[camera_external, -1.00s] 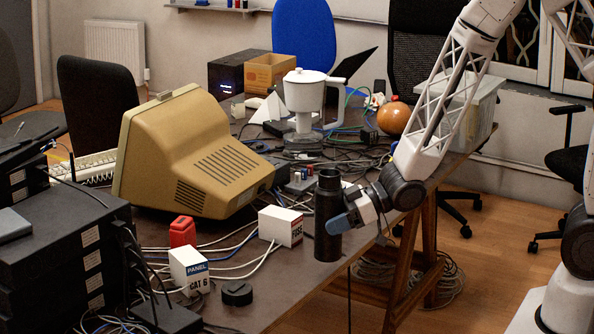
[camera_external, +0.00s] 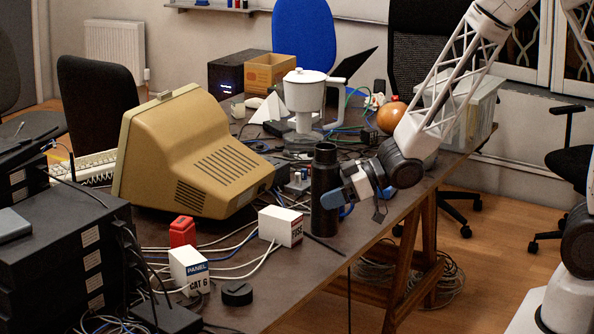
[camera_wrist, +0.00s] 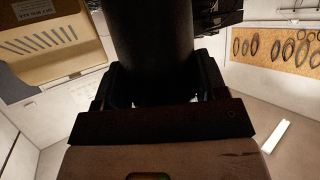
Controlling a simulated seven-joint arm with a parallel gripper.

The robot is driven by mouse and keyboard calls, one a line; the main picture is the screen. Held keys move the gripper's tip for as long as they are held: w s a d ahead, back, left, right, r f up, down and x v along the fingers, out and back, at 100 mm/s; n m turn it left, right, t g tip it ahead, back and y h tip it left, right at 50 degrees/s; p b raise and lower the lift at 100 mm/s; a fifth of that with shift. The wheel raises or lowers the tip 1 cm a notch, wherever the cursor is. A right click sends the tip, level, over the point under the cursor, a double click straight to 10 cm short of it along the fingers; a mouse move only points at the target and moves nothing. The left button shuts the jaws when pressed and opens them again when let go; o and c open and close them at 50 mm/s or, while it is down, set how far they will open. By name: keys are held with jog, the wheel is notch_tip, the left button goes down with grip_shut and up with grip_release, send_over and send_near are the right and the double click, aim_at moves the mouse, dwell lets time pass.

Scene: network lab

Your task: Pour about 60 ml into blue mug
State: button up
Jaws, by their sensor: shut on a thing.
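A tall black bottle (camera_external: 325,172) stands upright in my gripper (camera_external: 336,196), with its base a little above the table (camera_external: 310,268). My gripper comes from the right and is shut around the bottle's lower half; a blue fingertip shows on its near side. In the wrist view the dark bottle (camera_wrist: 152,40) fills the space between the two fingers of my gripper (camera_wrist: 158,88). The bottle's contents are hidden. I cannot make out a blue mug for certain; a small patch of blue shows just behind the gripper, too hidden to identify.
A beige monitor (camera_external: 190,150) stands left of the bottle. White boxes (camera_external: 281,226) (camera_external: 188,270), a red object (camera_external: 182,232), a black round lid (camera_external: 237,293) and loose cables lie nearby. A white pitcher (camera_external: 305,95) and an orange ball (camera_external: 391,117) are farther back.

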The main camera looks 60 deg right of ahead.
jog(key=shift+w+d+m+t+h, duration=1.3)
jog(key=shift+w+d+m+h, duration=3.5)
jog(key=shift+d, duration=2.75)
notch_tip(320, 180, down, 9)
jog(key=w+n, duration=0.1)
jog(key=shift+r+n+y, duration=0.15)
jog(key=shift+n+y, duration=0.15)
jog(key=shift+y, duration=0.1)
jog(key=shift+w, duration=0.1)
